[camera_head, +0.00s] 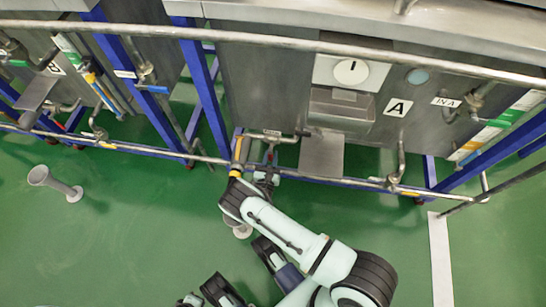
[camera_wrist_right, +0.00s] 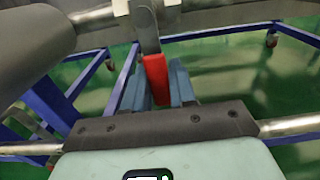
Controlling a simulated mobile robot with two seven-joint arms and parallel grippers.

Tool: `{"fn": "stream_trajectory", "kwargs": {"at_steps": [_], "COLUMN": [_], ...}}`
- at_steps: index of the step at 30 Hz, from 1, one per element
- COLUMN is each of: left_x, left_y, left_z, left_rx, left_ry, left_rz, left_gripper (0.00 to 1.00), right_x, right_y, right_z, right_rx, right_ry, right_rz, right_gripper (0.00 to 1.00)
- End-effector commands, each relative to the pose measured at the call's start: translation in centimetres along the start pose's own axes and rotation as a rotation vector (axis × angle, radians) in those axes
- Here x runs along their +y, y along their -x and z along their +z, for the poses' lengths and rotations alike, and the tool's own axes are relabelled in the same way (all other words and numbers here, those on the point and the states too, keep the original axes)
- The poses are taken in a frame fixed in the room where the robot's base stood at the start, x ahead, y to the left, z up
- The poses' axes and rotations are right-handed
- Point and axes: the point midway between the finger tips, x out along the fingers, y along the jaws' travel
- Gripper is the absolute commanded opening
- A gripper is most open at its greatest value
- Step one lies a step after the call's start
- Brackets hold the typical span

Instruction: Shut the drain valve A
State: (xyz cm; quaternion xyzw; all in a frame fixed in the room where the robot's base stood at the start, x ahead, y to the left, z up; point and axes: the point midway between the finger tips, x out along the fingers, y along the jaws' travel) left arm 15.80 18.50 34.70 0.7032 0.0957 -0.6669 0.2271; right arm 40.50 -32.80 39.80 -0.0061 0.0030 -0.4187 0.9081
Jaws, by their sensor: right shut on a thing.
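The drain valve's red handle (camera_wrist_right: 157,80) hangs down from a grey metal stem in the right wrist view. My right gripper (camera_wrist_right: 156,92) has its blue-grey fingers on either side of it and is shut on it. My arm and gripper hide most of the valve.
A long horizontal rail (camera_head: 330,181) runs along the front of the machines, close to my right gripper. Blue frame legs (camera_head: 203,85) stand behind it. A grey pedestal (camera_head: 55,183) stands on the green floor at left. The floor in front is mostly open.

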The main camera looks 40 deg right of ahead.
Motion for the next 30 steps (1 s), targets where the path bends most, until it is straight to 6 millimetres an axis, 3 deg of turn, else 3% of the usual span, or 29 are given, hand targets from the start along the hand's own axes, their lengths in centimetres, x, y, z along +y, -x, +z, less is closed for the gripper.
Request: {"fn": "stream_trajectory", "kwargs": {"at_steps": [17,18,19,30], "left_x": [0.07,0.07,0.07,0.05], "left_y": [0.05,0.05,0.05,0.03], "left_z": [-0.1,-0.1,-0.1,-0.07], "left_rx": [0.003,0.003,0.003,0.002], "left_ry": [-0.001,-0.001,-0.001,0.0], "left_rz": [0.001,0.001,0.001,0.001], "left_gripper": [0.0,0.0,0.0,0.0], "right_x": [0.29,0.3,0.29,0.3], "right_y": [-0.08,-0.08,-0.08,0.07], "right_z": [0.1,0.1,0.1,0.02], "right_rx": [-0.002,-0.002,-0.002,-0.001], "right_ry": [-0.034,-0.034,-0.034,-0.03], "right_rz": [0.001,0.001,0.001,0.0], "right_gripper": [0.0,0.39,0.47,0.47]}}
